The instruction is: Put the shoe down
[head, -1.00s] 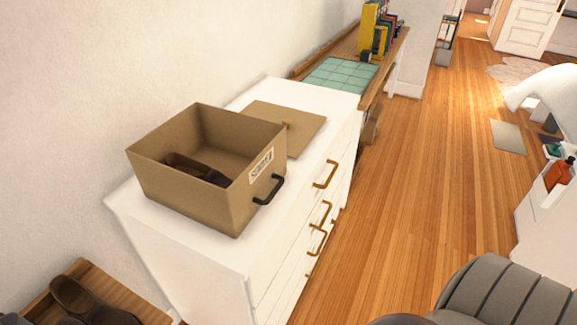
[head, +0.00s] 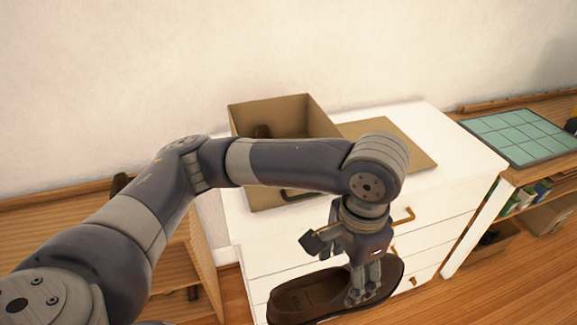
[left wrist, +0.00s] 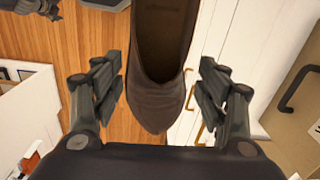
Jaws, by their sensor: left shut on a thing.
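A dark brown slip-on shoe (head: 305,293) hangs in front of the white drawers, above the wooden floor. My left gripper (head: 366,288) is shut on this shoe at its right end. In the left wrist view the shoe (left wrist: 160,98) lies between the two fingers of my left gripper (left wrist: 160,84), with its opening toward the top of the picture.
A white dresser (head: 440,128) bears an open cardboard box (head: 300,112), a brown item inside, and a flat brown lid (head: 405,150). Left is a wooden shelf unit (head: 60,215); right, a wooden bench with a green tiled mat (head: 515,136). Part of the dresser top is bare.

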